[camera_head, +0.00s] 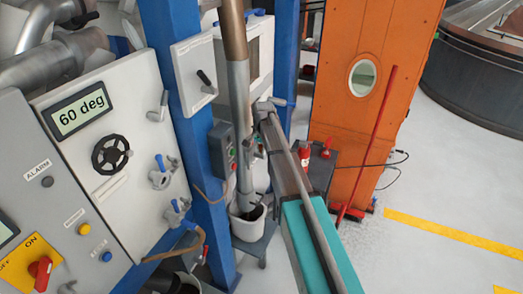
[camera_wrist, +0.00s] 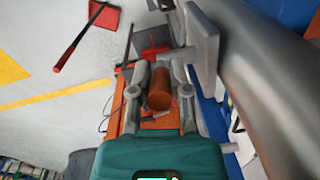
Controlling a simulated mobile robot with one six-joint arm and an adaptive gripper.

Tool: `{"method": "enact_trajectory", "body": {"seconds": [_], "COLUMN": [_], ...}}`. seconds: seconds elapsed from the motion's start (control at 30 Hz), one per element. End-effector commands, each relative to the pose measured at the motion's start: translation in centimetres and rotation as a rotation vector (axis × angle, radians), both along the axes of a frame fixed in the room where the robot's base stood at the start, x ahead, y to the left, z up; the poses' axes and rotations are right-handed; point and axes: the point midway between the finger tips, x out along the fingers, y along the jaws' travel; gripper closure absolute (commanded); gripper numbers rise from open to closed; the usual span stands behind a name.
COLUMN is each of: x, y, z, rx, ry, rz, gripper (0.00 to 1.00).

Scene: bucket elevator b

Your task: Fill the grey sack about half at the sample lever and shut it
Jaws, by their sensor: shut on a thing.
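My gripper (camera_head: 264,112) is up beside the grey pipe (camera_head: 239,95), at the end of my teal and grey arm. In the wrist view its two grey fingers (camera_wrist: 160,92) are shut on a short brown-orange cylinder (camera_wrist: 159,88), which looks like a lever grip. The large grey pipe runs close along the right of that view (camera_wrist: 245,75). In the head view the pipe slopes down to a white bucket (camera_head: 246,226) with something dark in its mouth. I cannot clearly make out the grey sack; pale material behind the pipe's lower end is partly hidden.
An orange cabinet (camera_head: 375,30) and a red-handled tool (camera_head: 372,150) are to the right. Floor at the right is clear.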

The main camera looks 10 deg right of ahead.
Motion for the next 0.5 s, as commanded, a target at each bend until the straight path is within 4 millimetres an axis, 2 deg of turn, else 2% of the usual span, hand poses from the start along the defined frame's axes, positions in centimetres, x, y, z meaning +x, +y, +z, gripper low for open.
{"method": "enact_trajectory", "body": {"seconds": [0.23, 0.5], "x": [-0.6, -1.6], "y": [0.2, 0.8], "z": [-0.3, -1.1], "rx": [-0.031, -0.139], "ry": [-0.037, -0.184], "rz": [-0.001, 0.001], "gripper": [1.00, 1.00]}}
